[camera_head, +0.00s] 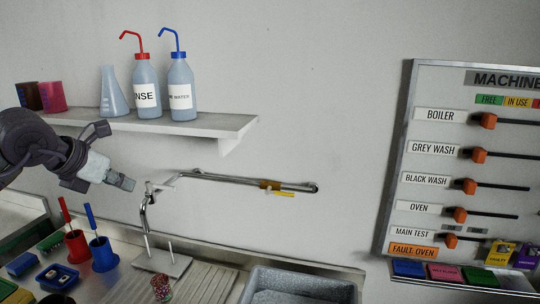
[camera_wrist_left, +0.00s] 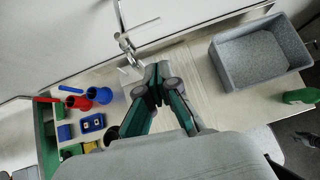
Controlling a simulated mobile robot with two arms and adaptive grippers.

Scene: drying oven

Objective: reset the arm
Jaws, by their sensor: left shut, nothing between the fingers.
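My left arm comes in from the left in the head view, and its gripper (camera_head: 121,181) hangs in the air in front of the wall, below the shelf and left of the metal tap (camera_head: 148,210). The gripper also shows in the left wrist view (camera_wrist_left: 158,70), its fingers together with nothing between them. In that view the tap (camera_wrist_left: 124,42) stands just beyond the fingertips; I cannot tell the exact gap.
A wall shelf (camera_head: 215,124) carries bottles, a flask and beakers. Below are a red cup (camera_head: 77,243), a blue cup (camera_head: 103,256), a ribbed drainboard (camera_head: 205,284) and a grey basin (camera_head: 300,285). A machine board (camera_head: 398,150) hangs at right.

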